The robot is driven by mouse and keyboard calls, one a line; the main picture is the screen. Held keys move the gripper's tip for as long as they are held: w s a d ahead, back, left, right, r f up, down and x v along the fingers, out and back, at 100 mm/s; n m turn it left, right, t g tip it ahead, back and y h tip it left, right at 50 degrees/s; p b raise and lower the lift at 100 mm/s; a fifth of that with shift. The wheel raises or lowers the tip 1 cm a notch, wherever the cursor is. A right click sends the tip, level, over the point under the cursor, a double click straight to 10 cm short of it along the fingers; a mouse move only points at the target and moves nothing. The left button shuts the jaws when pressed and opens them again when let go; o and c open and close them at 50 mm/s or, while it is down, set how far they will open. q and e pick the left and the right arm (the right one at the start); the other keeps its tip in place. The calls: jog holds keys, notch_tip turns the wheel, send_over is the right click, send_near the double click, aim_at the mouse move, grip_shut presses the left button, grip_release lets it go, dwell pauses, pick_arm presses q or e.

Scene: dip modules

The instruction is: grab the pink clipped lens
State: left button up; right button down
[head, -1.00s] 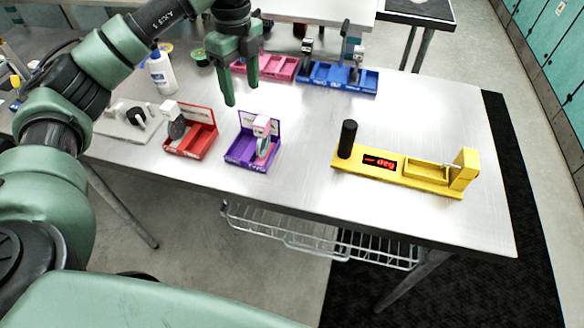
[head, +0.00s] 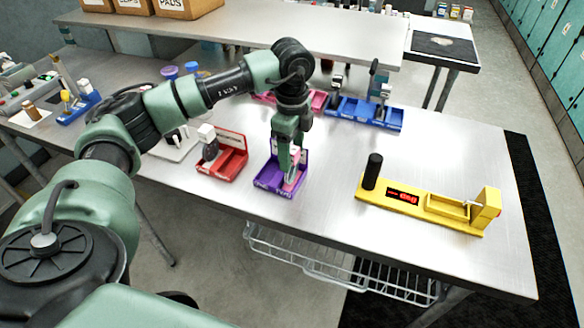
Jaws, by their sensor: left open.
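The pink clipped lens (head: 291,181) stands in the purple tray (head: 272,184) near the table's front edge, and is mostly hidden behind my left gripper. My left gripper (head: 290,170) points down over the purple tray, its green fingers apart around or just in front of the lens. I cannot tell whether the fingers touch it. My right gripper is not in view.
A red tray (head: 231,166) with a dark clipped lens stands close to the left. A blue tray (head: 392,121) and a pink tray (head: 262,97) lie behind. A yellow device (head: 410,205) with a red display stands to the right. The table between is bare.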

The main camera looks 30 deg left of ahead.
pick_arm(q)
grip_shut()
dwell(0.3)
